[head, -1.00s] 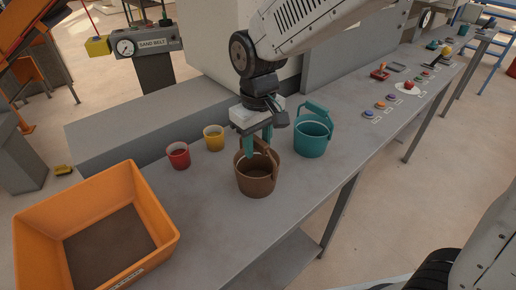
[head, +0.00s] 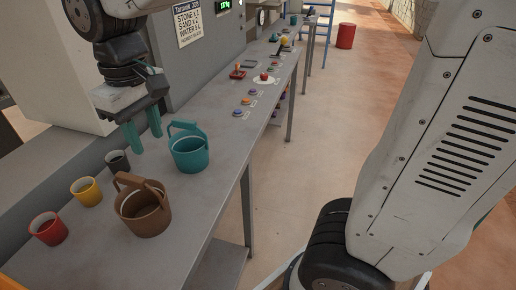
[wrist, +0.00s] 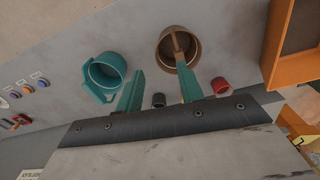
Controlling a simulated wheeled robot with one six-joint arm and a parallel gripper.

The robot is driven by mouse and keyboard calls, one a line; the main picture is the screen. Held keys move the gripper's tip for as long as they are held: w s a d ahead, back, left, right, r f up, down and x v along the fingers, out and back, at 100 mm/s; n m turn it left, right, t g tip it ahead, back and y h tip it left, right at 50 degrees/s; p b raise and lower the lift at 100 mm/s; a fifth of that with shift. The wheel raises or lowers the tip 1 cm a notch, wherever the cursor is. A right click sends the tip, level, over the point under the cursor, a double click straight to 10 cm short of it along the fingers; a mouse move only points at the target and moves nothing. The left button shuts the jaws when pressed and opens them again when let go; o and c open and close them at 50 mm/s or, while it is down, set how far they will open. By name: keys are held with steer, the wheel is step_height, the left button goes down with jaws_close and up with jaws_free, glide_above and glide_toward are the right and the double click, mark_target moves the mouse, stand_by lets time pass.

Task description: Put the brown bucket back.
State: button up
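The brown bucket (head: 143,208) stands upright on the grey table in the head view, its handle raised. It also shows upright in the wrist view (wrist: 192,50), seen from above with the handle across its mouth. My gripper (head: 142,140) is open and empty, above and behind the bucket, with its teal fingers apart. In the wrist view my gripper (wrist: 163,92) has one finger at each side, and the brown bucket lies beyond the fingertips. Nothing is between the fingers.
A teal bucket (head: 189,153) stands right of the brown one. Red (head: 48,229), yellow (head: 87,192) and dark (head: 118,161) cups stand behind and left. Several buttons (head: 245,101) line the table farther along. An orange bin (wrist: 286,70) shows in the wrist view.

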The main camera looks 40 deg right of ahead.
steer(key=s+d+f+m, duration=0.2)
steer(key=s+d+m, duration=0.3)
steer(key=s+d, duration=1)
steer(key=shift+s+d+m+t, duration=0.3)
steer(key=shift+s+t, duration=0.1)
steer(key=shift+s, duration=0.5)
steer(key=shift+f, duration=0.1)
